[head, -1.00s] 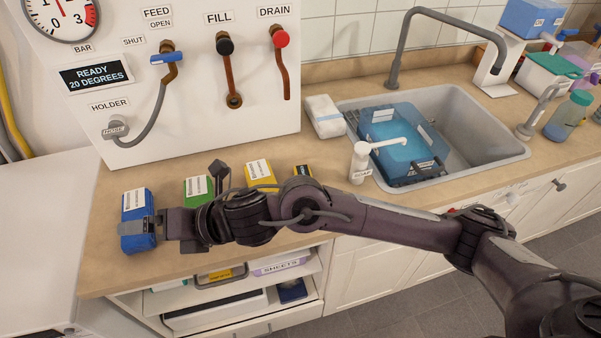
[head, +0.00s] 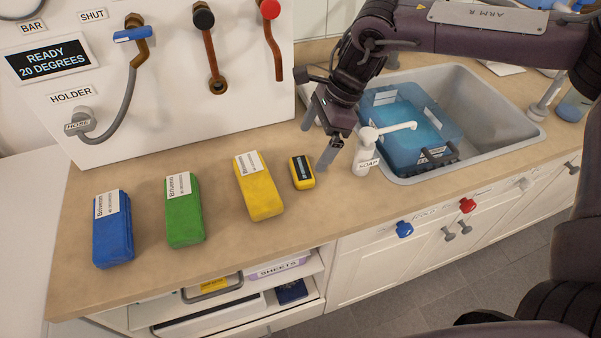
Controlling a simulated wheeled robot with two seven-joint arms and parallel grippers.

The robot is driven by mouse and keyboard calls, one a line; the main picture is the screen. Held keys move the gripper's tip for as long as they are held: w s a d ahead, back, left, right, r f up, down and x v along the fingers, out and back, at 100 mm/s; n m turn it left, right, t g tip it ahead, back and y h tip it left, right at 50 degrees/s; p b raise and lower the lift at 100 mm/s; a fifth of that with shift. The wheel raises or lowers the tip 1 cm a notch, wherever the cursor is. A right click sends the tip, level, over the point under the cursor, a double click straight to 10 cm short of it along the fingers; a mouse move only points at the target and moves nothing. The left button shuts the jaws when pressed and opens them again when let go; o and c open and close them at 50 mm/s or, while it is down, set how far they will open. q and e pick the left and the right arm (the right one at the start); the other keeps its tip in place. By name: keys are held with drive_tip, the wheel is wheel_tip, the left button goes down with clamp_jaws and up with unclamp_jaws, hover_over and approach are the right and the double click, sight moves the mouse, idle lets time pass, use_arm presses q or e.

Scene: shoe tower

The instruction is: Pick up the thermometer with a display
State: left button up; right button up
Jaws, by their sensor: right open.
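The thermometer (head: 302,172) is a small yellow device with a dark display. It lies on the counter between the yellow packet and the soap dispenser. My right gripper (head: 319,142) is open and empty, fingers pointing down, just right of and behind the thermometer in the picture. It does not visibly touch the thermometer. My left gripper is not in view.
Blue (head: 113,230), green (head: 184,212) and yellow (head: 259,187) labelled packets lie in a row on the counter (head: 225,245). A white soap dispenser (head: 367,152) stands close to the right gripper. The sink (head: 490,115) holds a blue tub (head: 400,115).

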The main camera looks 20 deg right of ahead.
sight(302, 167)
drive_tip(key=x, duration=0.2)
drive_tip(key=p+x, duration=0.1)
drive_tip(key=x, duration=0.1)
drive_tip(key=p+x, duration=0.1)
drive_tip(key=x, duration=0.1)
drive_tip(key=shift+s+f, duration=0.25)
drive_tip(key=shift+a+f, duration=0.2)
drive_tip(key=shift+f, duration=0.1)
drive_tip(key=shift+c, duration=0.3)
drive_tip(key=c, duration=1)
